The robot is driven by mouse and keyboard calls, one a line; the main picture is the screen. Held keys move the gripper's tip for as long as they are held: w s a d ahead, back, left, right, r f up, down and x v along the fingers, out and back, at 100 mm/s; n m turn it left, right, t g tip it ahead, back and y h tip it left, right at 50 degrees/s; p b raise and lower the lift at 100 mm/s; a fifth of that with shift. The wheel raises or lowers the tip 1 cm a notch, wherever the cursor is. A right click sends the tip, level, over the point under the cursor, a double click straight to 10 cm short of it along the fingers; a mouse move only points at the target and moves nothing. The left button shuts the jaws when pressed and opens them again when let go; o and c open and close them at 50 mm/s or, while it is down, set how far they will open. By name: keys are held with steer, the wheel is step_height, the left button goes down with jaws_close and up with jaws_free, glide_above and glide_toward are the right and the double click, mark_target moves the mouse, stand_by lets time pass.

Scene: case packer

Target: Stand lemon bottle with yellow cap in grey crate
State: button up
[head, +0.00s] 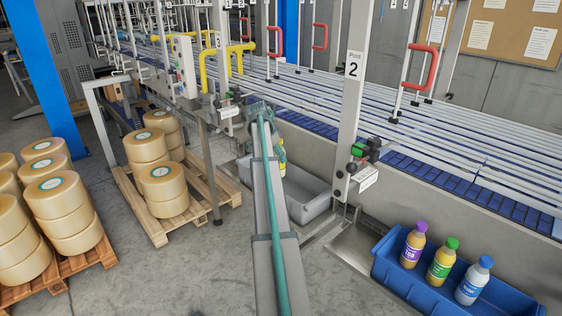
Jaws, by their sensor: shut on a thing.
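The grey crate (310,205) sits low beside the conveyor, in the middle of the head view, partly covered by my arm. My gripper (279,139) is at the far end of my arm, above the crate's back part, and mostly hidden by the arm. It is shut on a yellow bottle (283,155), which looks like the lemon bottle. Only a thin strip of it shows at the arm's right edge.
A blue crate (385,270) at the lower right holds a purple-capped bottle (413,247), a green-capped bottle (442,263) and a blue-capped bottle (473,282). A grey post (352,100) stands right of the grey crate. Pallets of cheese wheels (165,190) stand at left.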

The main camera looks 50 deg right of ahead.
mark_target(281, 164)
steer(key=shift+s+d+f+p, duration=0.25)
steer(key=shift+d+f+p, duration=0.1)
steer(key=shift+d+f, duration=0.5)
steer(key=shift+a+f+p, duration=0.1)
steer(key=shift+f+p, duration=0.2)
steer(key=shift+f, duration=1.3)
steer(key=shift+f, duration=0.15)
steer(key=o, duration=1.5)
steer(key=shift+r, duration=0.25)
steer(key=b+v, duration=0.3)
steer(key=v, duration=0.9)
